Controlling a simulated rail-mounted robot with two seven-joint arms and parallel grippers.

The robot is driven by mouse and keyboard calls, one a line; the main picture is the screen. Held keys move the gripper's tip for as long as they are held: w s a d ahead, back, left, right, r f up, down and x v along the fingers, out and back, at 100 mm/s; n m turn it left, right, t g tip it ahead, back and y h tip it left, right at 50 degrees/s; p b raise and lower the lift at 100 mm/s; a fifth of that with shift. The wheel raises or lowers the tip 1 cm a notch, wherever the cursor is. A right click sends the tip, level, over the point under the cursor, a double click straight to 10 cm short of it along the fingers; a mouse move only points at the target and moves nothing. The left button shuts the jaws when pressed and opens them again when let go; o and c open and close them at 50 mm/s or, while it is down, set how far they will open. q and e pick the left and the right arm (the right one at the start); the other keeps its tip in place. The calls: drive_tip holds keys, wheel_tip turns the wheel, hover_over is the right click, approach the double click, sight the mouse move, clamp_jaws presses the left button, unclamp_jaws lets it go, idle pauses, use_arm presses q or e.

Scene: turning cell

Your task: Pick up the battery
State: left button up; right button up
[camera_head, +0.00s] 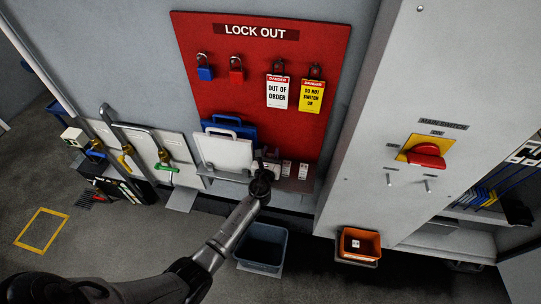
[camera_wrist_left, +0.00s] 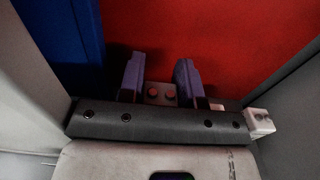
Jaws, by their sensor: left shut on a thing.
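My left gripper (camera_head: 264,163) is at the grey shelf below the red lock-out board. In the left wrist view its two purple-grey fingers (camera_wrist_left: 160,82) stand on either side of a small grey block with two round spots, which I take to be the battery (camera_wrist_left: 161,95). The gripper is shut on it. The lower part of the block is hidden behind the dark gripper body. In the head view the gripper mostly covers it. My right gripper is not in view.
A white case (camera_head: 222,153) and a blue case (camera_head: 229,129) stand close left of the gripper. Small white items (camera_head: 287,168) stand just right on the shelf (camera_head: 284,183). A blue-grey bin (camera_head: 240,263) and an orange bin (camera_head: 372,256) sit below. Padlocks and tags hang above.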

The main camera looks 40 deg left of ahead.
use_arm(q)
wheel_tip(320, 180, up, 2)
drive_tip(key=shift+r+p, duration=0.15)
drive_tip(key=shift+p, duration=0.25)
drive_tip(key=s+d+r, duration=0.1)
drive_tip(key=d+r, duration=0.2)
drive_tip(key=d, duration=0.2)
drive_tip(key=s+d+r+p, duration=0.1)
drive_tip(key=d+r, duration=0.2)
drive_tip(key=d, duration=0.3)
drive_tip(key=shift+s+d, duration=0.15)
drive_tip(key=shift+s, duration=0.2)
drive_tip(key=shift+r, duration=0.15)
